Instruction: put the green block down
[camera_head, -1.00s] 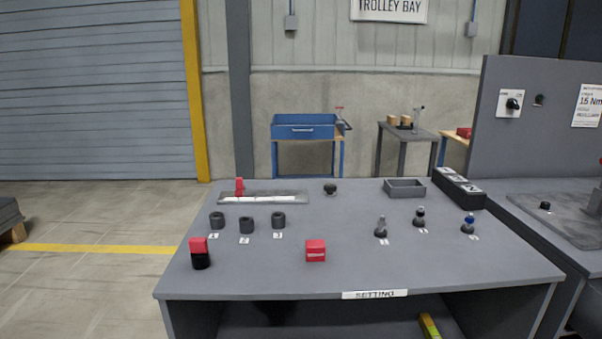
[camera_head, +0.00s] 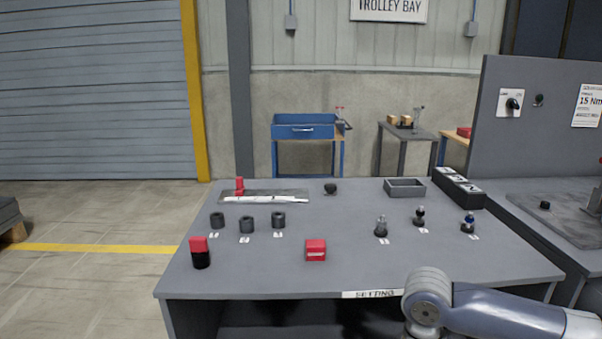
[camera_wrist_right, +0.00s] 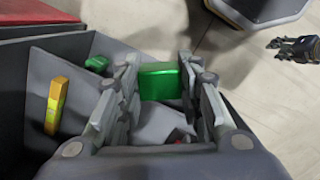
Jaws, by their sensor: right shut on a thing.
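The green block (camera_wrist_right: 160,82) is held between the fingers of my right gripper (camera_wrist_right: 160,80) in the right wrist view. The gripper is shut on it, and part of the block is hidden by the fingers. In the head view only my right forearm and a joint show at the bench's front edge; the gripper and the block are out of sight there. What looks like my left gripper (camera_wrist_right: 292,47) shows small at the right edge of the wrist view, over the floor; its opening is unclear.
In the wrist view a yellow-and-green box (camera_wrist_right: 55,104) and a small green thing (camera_wrist_right: 97,63) lie inside a dark compartment. The bench (camera_head: 350,272) carries a red block (camera_head: 316,250), a red-and-black piece (camera_head: 200,252), several dark rings and knobs, and a grey tray (camera_head: 405,187).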

